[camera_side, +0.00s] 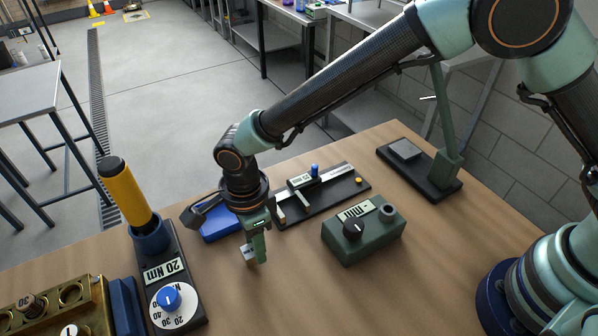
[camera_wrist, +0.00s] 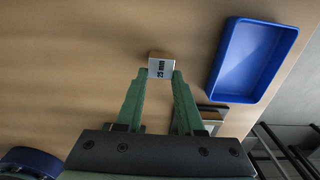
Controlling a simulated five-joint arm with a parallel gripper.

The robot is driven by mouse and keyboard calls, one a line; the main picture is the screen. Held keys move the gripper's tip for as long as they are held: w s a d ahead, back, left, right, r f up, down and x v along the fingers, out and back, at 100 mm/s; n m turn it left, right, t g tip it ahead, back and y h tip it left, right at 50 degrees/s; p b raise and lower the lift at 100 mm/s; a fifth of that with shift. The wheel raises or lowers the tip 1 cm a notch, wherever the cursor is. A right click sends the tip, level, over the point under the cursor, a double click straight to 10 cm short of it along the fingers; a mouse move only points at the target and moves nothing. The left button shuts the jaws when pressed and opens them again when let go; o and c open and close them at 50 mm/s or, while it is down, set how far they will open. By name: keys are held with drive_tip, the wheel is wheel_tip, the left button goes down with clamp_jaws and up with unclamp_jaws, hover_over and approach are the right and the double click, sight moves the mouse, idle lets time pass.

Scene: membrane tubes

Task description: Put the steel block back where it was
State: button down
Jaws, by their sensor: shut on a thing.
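The steel block (camera_wrist: 162,68) is a small silver piece marked "25 mm". My gripper (camera_wrist: 160,76) is shut on it, with the block between the green fingertips. In the side view my gripper (camera_side: 256,258) points down over the left middle of the table, and the steel block (camera_side: 248,253) shows partly beside the fingertips. I cannot tell whether it touches the table. A blue tray (camera_wrist: 277,33) lies to the right of the block in the wrist view and looks empty. In the side view the blue tray (camera_side: 222,236) is behind my gripper and partly hidden.
A measuring slide on a dark plate (camera_side: 345,192) lies behind my gripper. A green box with a black knob (camera_side: 364,240) is to the right. A dark-based stand (camera_side: 432,186) is at the back right. A 20 Nm tester (camera_side: 175,265) and a brass rack (camera_side: 50,303) are left.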

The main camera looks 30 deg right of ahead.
drive_tip(key=shift+f, duration=0.3)
drive_tip(key=shift+f, duration=0.1)
drive_tip(key=c, duration=0.5)
unclamp_jaws()
